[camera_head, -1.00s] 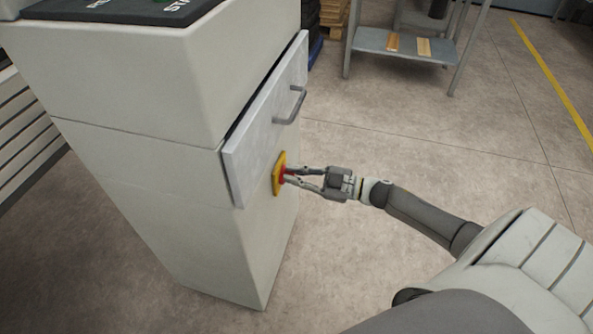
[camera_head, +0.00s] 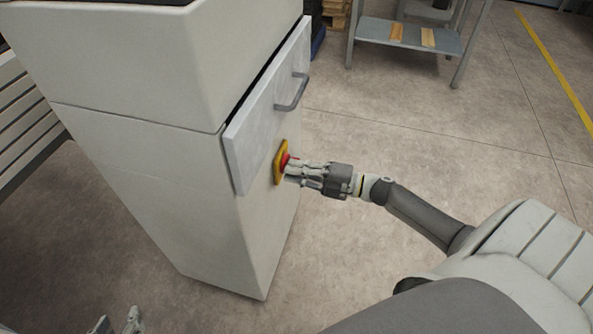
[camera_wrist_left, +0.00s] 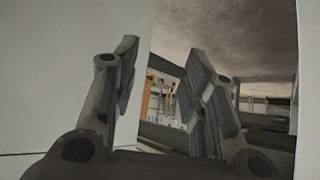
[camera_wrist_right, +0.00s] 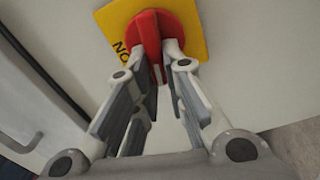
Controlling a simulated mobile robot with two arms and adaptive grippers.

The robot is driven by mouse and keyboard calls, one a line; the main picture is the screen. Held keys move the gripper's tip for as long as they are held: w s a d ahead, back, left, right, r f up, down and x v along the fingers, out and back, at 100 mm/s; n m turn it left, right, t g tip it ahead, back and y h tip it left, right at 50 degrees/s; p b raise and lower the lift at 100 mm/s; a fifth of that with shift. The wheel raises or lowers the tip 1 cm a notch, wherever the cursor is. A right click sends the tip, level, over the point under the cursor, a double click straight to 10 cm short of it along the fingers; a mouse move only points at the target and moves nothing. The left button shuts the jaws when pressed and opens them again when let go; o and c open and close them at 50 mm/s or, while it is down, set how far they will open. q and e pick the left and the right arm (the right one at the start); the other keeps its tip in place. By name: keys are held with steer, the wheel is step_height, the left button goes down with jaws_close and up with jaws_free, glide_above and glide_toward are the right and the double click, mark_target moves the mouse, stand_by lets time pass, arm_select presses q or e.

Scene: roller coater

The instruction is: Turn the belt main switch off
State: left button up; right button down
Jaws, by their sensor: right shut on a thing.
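The belt main switch is a red rotary knob (camera_head: 286,161) on a yellow plate (camera_head: 279,168), on the side of the pale cabinet below its drawer. In the right wrist view the red knob (camera_wrist_right: 149,38) has a raised grip bar, and black lettering shows on the left of the yellow plate (camera_wrist_right: 109,29). My right gripper (camera_head: 291,169) is at the knob, its fingertips shut on the bar. My left gripper (camera_head: 118,324) shows only partly at the bottom edge of the head view. In the left wrist view its fingers (camera_wrist_left: 160,75) are apart and empty.
The pale cabinet (camera_head: 170,190) fills the left. Its drawer (camera_head: 262,110), with a grey handle (camera_head: 292,94), protrudes just above the switch. A metal table (camera_head: 410,36) stands at the back. The floor to the right is clear.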

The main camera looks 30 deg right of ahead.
arm_select(q)
steer(key=shift+w+d+r+t+h+b, duration=0.15)
steer(key=shift+w+d+r+t, duration=0.2)
steer(key=shift+w+r+t, duration=0.35)
steer(key=shift+w+d+r+t+h+b, duration=0.15)
steer(key=shift+w+d+r+t, duration=0.15)
steer(key=shift+w+r+t, duration=0.35)
arm_select(e)
steer(key=shift+f+n, duration=0.3)
steer(key=shift+n, duration=0.8)
arm_select(q)
steer(key=shift+w+r, duration=0.1)
steer(key=shift+w, duration=0.1)
arm_select(e)
steer(key=c, duration=1.5)
jaws_free()
steer(key=v, duration=1.2)
steer(key=shift+d, duration=0.1)
